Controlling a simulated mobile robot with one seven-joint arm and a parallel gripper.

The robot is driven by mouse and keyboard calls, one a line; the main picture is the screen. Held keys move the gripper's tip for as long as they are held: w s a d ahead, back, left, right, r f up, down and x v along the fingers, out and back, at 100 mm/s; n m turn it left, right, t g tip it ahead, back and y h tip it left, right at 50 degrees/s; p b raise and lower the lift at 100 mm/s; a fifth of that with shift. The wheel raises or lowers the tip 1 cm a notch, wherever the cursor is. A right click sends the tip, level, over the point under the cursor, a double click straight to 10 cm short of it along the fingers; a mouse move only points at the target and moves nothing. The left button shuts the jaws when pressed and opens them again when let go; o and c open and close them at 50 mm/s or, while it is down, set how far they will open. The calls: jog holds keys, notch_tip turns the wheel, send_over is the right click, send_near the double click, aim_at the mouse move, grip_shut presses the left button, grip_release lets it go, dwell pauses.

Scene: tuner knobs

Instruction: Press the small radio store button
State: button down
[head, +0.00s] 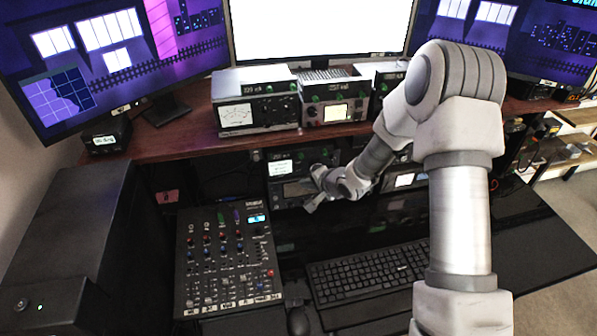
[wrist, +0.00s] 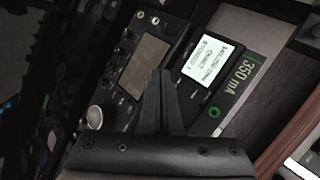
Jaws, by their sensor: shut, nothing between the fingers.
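My gripper (head: 318,186) is at the equipment under the desk shelf, in front of a dark unit. In the wrist view its two dark fingers (wrist: 161,74) are together and empty. They point at a small dark radio-like unit (wrist: 122,62) with a grey-brown screen (wrist: 145,66), round knobs and small buttons. The fingertips overlap the screen's lower right edge in the picture; I cannot tell whether they touch the panel. The lettering is too small to read, so I cannot pick out the store button. The gripper and fingers hide part of the panel.
The wooden shelf (head: 170,146) is above. A mixer (head: 227,262) and keyboard (head: 368,268) lie below, in front. Several meters stand on the shelf.

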jog(key=shift+s+d, duration=0.15)
jog(key=shift+s, duration=0.4)
jog(key=shift+s+d, duration=0.15)
jog(key=shift+s, duration=0.4)
jog(key=s+d+r+n+h, duration=0.2)
jog(key=s+d+r+h, duration=0.15)
jog(key=d+r, duration=0.55)
jog(key=s+d+r+n+h, duration=0.25)
jog(key=s+d+r, duration=0.25)
jog(key=r, duration=0.7)
jog(key=s+r+n+g, duration=0.1)
jog(key=s+r, duration=0.2)
jog(key=s, duration=0.8)
jog(key=s+d+r+n+g, duration=0.1)
jog(key=s+r, duration=0.3)
jog(key=s, duration=0.8)
jog(key=shift+d+r+n, duration=0.2)
jog(key=shift+r+n, duration=0.05)
jog(key=shift+n, duration=0.4)
jog(key=shift+a, duration=0.1)
